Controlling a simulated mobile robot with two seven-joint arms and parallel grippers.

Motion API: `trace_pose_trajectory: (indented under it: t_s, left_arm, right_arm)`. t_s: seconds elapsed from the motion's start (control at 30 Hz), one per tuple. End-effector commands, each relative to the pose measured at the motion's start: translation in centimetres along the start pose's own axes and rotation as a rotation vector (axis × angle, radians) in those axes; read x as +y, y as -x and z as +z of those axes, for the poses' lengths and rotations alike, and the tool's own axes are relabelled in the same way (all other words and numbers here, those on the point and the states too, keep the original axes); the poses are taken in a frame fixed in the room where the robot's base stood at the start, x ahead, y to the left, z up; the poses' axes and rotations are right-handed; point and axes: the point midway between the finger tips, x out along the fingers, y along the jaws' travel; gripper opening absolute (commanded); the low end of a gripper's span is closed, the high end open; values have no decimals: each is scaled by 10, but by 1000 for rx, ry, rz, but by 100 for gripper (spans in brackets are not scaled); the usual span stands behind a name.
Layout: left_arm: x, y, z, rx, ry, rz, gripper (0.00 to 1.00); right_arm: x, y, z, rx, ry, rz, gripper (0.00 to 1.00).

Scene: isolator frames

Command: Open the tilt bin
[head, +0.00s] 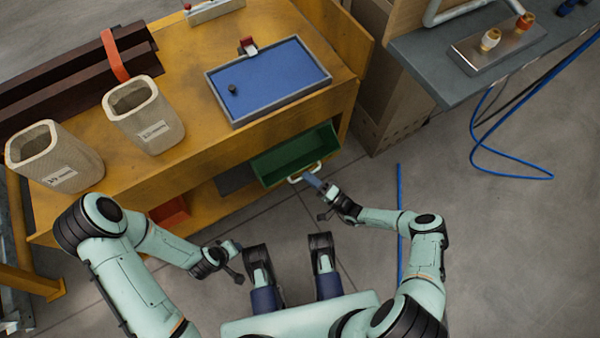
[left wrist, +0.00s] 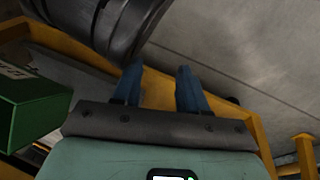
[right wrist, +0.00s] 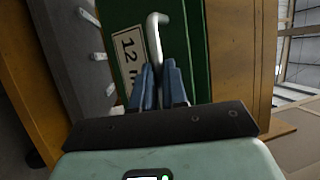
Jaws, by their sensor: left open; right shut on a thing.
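The tilt bin (head: 292,158) is a green bin in the front of the yellow workbench, tipped outward so its inside shows in the head view. Its front carries a white handle (head: 305,173) and, in the right wrist view, a label reading 12 (right wrist: 130,58). My right gripper (head: 312,181) is shut on the white handle; the handle (right wrist: 154,40) runs between its blue fingers in the right wrist view. My left gripper (head: 236,246) is open and empty, low in front of the bench and apart from the bin. A green surface (left wrist: 32,110) shows at the left of the left wrist view.
On the yellow workbench (head: 190,75) stand beige containers (head: 145,115) and a blue tray (head: 270,80). An orange-red bin (head: 170,212) sits on the lower shelf. A grey table (head: 450,70) stands at the right, with a blue hose (head: 510,173) on the floor.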

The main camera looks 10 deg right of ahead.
Motion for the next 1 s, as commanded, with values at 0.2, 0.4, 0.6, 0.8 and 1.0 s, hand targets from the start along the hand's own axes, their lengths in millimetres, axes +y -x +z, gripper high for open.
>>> trace_pose_trajectory:
  t_s: [0.2, 0.4, 0.6, 0.8, 1.0]
  left_arm:
    - [-5, -6, 7, -23, 5, -9, 43]
    - [-8, -9, 12, -37, 9, -15, 43]
    - [-10, -9, 13, -41, 10, -17, 43]
    - [-10, -9, 13, -41, 10, -17, 43]
    - [-10, -9, 13, -41, 10, -17, 43]
  right_arm:
    - [20, 6, 2, 4, -7, 28, 0]
    - [24, 8, 3, 3, -4, 24, 0]
    - [26, 8, 2, 3, -3, 22, 0]
    - [25, 8, 2, 3, -2, 22, 0]
    - [25, 8, 2, 4, -2, 21, 35]
